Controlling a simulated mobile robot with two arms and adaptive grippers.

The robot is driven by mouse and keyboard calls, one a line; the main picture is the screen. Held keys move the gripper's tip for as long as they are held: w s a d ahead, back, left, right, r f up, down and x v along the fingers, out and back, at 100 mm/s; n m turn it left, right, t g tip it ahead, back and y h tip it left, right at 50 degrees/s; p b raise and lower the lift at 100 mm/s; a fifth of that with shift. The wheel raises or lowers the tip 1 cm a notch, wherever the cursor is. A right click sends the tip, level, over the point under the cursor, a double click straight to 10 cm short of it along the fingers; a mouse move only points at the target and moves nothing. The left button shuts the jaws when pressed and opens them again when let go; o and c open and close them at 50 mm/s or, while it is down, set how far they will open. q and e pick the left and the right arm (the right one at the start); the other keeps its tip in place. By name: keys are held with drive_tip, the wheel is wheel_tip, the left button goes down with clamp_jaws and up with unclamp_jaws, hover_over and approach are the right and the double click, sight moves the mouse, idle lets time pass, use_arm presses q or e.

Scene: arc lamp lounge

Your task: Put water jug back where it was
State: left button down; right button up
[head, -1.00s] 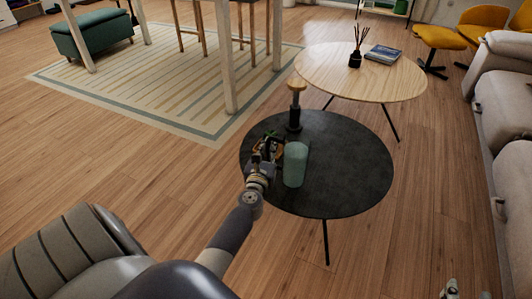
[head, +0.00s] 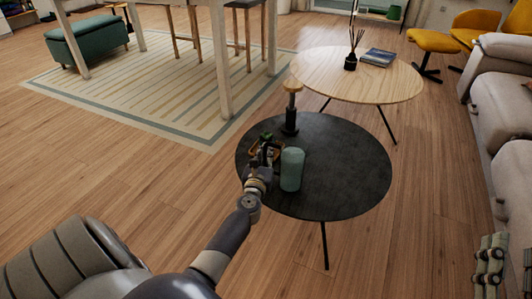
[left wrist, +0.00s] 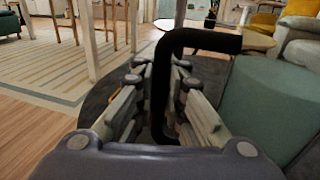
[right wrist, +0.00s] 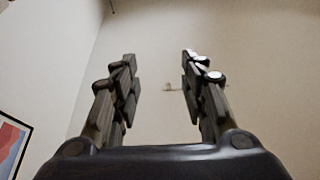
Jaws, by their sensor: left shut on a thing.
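The water jug is a green cylinder (head: 291,171) with a black handle (left wrist: 158,88). It is upright at the left part of the round black table (head: 350,180); I cannot tell whether its base touches the top. My left gripper (head: 266,158) is at the jug's left side. In the left wrist view its fingers are closed around the handle, and the green body (left wrist: 268,105) fills the right side. My right gripper (head: 491,258) shows at the lower right of the head view, away from the table. In the right wrist view its fingers (right wrist: 160,75) are apart and empty.
A dark mill with a wooden top (head: 291,118) stands behind the jug. A small green plant (head: 266,138) is partly hidden by my left gripper. The right half of the black table is clear. A wooden table (head: 390,85) stands behind; a sofa (head: 508,110) is at right.

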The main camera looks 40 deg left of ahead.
drive_tip(key=shift+s+r+t, duration=0.4)
drive_tip(key=shift+r+t, duration=0.1)
drive_tip(key=shift+r, duration=0.25)
drive_tip(key=shift+s+r, duration=0.1)
drive_tip(key=shift+r, duration=0.05)
use_arm(q)
drive_tip(key=c, duration=2.2)
unclamp_jaws()
drive_tip(key=shift+f, duration=0.25)
drive_tip(key=o, duration=0.5)
drive_tip(key=shift+r, duration=0.1)
drive_tip(key=shift+o, duration=0.2)
use_arm(e)
drive_tip(key=shift+s+r, duration=0.1)
